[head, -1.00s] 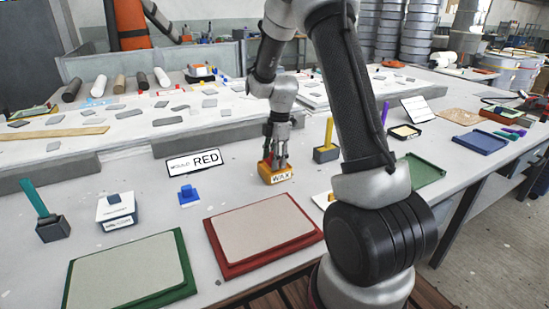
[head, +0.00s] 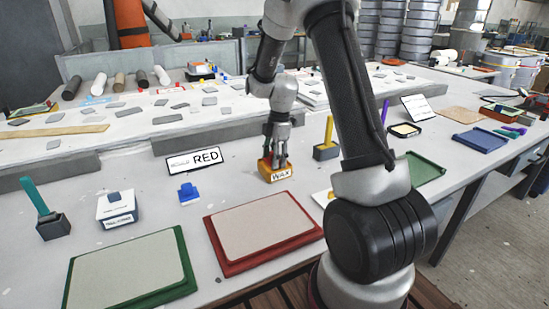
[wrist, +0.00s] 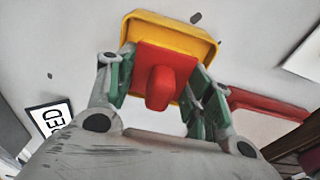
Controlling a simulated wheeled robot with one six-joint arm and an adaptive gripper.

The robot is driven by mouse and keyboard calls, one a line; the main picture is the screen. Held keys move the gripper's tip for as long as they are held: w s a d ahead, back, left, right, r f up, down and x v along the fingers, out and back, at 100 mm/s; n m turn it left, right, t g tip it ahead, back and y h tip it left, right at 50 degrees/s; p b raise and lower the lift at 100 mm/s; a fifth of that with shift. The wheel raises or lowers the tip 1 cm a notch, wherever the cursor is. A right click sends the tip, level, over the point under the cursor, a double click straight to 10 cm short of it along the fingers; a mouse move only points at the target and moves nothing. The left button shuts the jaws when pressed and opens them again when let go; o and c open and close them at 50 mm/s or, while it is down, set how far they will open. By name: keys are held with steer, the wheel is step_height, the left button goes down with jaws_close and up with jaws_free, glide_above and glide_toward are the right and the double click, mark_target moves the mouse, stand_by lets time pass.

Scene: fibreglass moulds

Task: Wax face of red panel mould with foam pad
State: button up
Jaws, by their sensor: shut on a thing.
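The wax tin (head: 276,176) is an orange-yellow tray labelled WAX, standing on the bench behind the red panel mould. In the wrist view its yellow rim (wrist: 200,40) surrounds a red square pad back with a rounded red knob (wrist: 160,88). This is the foam pad; its foam underside is hidden. My gripper (head: 277,160) points down over the tin, its fingers shut on the pad. The red panel mould (head: 270,260) lies flat at the front, with a beige face (head: 263,223). Its red edge also shows at the right of the wrist view (wrist: 268,100).
A "MOULD RED" sign (head: 193,160) stands behind the mould. A green mould (head: 178,293) lies to its left. A blue block (head: 188,194), a white box (head: 117,208) and a yellow-handled tool (head: 327,150) stand nearby. The bench between tin and red mould is clear.

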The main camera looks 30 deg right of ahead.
stand_by(0.5)
steer(key=shift+r, duration=3.45)
steer(key=shift+a, duration=0.1)
